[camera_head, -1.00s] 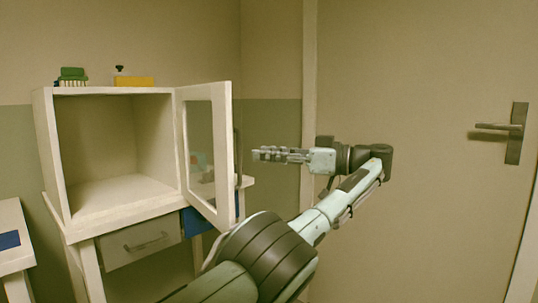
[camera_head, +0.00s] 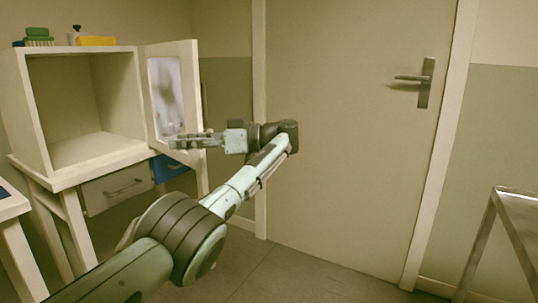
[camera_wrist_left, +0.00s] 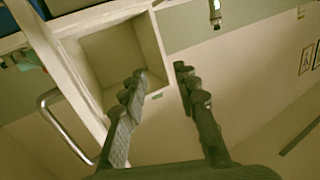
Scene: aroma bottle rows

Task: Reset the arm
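My left arm reaches in from the bottom left in the head view. Its gripper (camera_head: 185,141) points left, in front of the open glass door (camera_head: 172,95) of a white cabinet (camera_head: 35,115). In the left wrist view the gripper (camera_wrist_left: 160,74) has its two dark fingers apart with nothing between them. I cannot tell whether the gripper touches the glass door. My right gripper is in neither view.
The cabinet is open and looks empty. A green brush (camera_head: 37,35) and a yellow block (camera_head: 96,41) lie on top. Below are a grey drawer (camera_head: 117,189) and a blue one (camera_head: 166,168). A room door (camera_head: 345,150) stands behind; a metal frame (camera_head: 515,220) is at right.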

